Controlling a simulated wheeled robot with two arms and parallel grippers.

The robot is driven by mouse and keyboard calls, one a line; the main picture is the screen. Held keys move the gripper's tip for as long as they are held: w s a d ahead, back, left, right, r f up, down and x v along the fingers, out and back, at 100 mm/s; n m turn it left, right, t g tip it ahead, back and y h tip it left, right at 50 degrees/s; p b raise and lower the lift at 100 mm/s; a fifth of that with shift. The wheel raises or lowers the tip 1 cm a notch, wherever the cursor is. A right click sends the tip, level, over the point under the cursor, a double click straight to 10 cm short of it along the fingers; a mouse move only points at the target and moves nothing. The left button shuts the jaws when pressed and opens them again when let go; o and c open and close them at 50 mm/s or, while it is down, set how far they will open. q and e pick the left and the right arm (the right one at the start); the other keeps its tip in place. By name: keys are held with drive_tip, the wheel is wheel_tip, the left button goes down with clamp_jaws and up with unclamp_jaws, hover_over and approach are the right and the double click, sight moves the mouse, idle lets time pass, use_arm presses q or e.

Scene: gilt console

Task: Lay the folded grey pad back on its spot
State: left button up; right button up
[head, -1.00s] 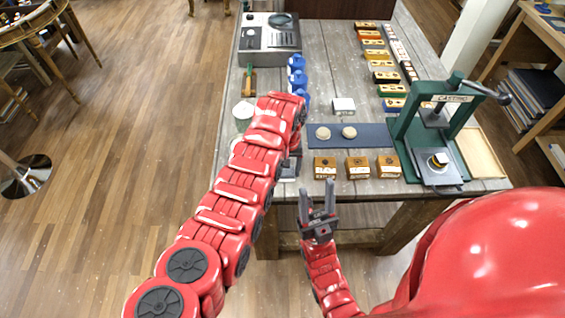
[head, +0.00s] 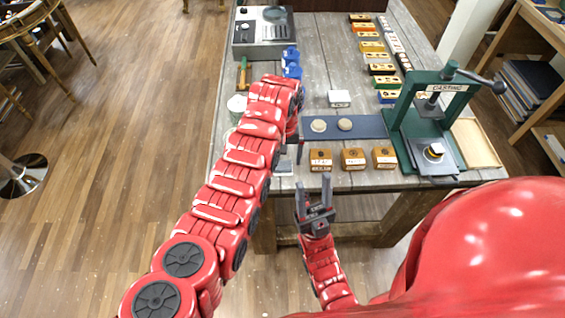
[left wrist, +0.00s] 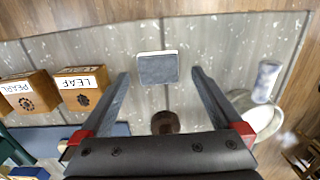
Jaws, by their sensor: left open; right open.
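The folded grey pad (left wrist: 157,68), a small dark grey square with a pale edge, lies on the grey plank table near its front edge. In the head view it shows partly beside my left arm (head: 284,168). My left gripper (left wrist: 160,74) is open above the table, its fingers apart on either side of the pad in the picture. Nothing is held. In the head view my arm mostly hides this gripper (head: 293,150). My right gripper (head: 315,196) is open and empty, in front of the table's front edge. I cannot tell which spot is the pad's.
Wooden blocks (head: 353,158) stand in a row right of the pad, before a blue-grey mat (head: 372,126) with two round pieces. A green press (head: 450,88) stands right. A dark brown round object (left wrist: 165,122), a white dish (left wrist: 262,116) and a patterned vase (left wrist: 266,80) are near my left gripper.

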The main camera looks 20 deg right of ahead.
sight(283, 163)
use_arm(q)
drive_tip(key=r, duration=0.1)
drive_tip(key=r+b, duration=0.1)
drive_tip(key=r, duration=0.2)
drive_tip(key=shift+w+d+b, duration=0.1)
drive_tip(key=shift+w+b, duration=0.15)
drive_tip(key=shift+b, duration=0.1)
wheel_tip(283, 163, up, 6)
drive_tip(key=p, duration=0.2)
drive_tip(key=shift+f+p, duration=0.1)
drive_tip(key=shift+p, duration=0.3)
